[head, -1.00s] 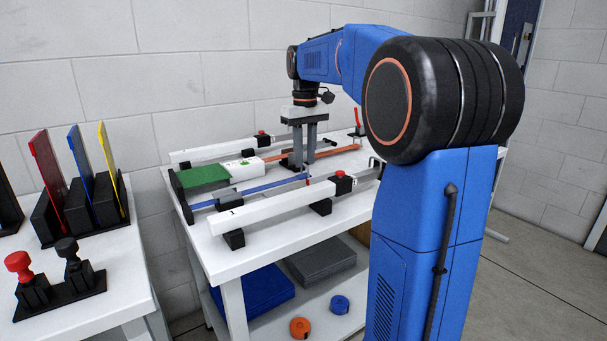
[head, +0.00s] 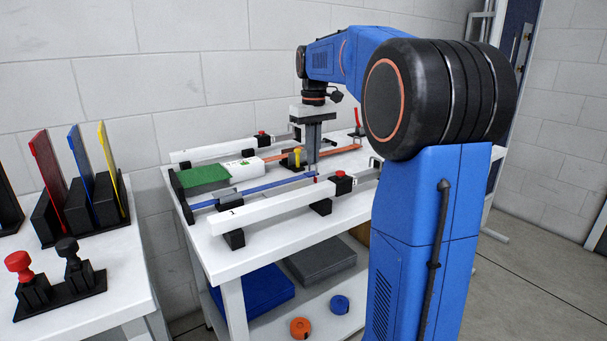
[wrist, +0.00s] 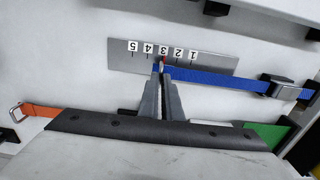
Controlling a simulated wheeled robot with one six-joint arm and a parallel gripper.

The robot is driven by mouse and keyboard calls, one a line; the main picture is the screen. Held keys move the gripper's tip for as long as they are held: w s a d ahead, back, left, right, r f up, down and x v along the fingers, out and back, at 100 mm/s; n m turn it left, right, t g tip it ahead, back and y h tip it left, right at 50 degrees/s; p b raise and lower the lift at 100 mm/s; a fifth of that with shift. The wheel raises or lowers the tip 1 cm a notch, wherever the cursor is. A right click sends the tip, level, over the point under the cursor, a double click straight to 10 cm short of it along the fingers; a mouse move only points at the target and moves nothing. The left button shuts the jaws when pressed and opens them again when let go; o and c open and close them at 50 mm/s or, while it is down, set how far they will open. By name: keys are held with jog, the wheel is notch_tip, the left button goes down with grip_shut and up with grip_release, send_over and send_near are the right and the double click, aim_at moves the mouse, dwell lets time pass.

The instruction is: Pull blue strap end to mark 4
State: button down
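The blue strap (wrist: 210,77) runs from a grey buckle (wrist: 285,90) at the right of the wrist view to its end between my fingertips. It also shows in the head view (head: 255,190). My gripper (wrist: 162,73) is shut on the strap end; its fingers are close together in the head view too (head: 314,172). A grey scale plate (wrist: 118,55) carries marks 5, 4, 3, 2, 1 from left to right in the wrist view. A small red pointer (wrist: 164,60) at the strap end is by mark 3 (wrist: 163,50). Mark 4 (wrist: 148,48) is to its left.
An orange strap (wrist: 45,111) lies on the left in the wrist view. White rails with black clamps (head: 270,207) flank the straps.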

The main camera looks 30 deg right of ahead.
jog(key=shift+w+d, duration=0.1)
jog(key=shift+d, duration=1.55)
jog(key=c, duration=1.4)
grip_release()
jog(key=shift+c, duration=0.2)
jog(key=shift+r, duration=0.1)
notch_tip(320, 180, up, 17)
jog(key=shift+r, duration=0.1)
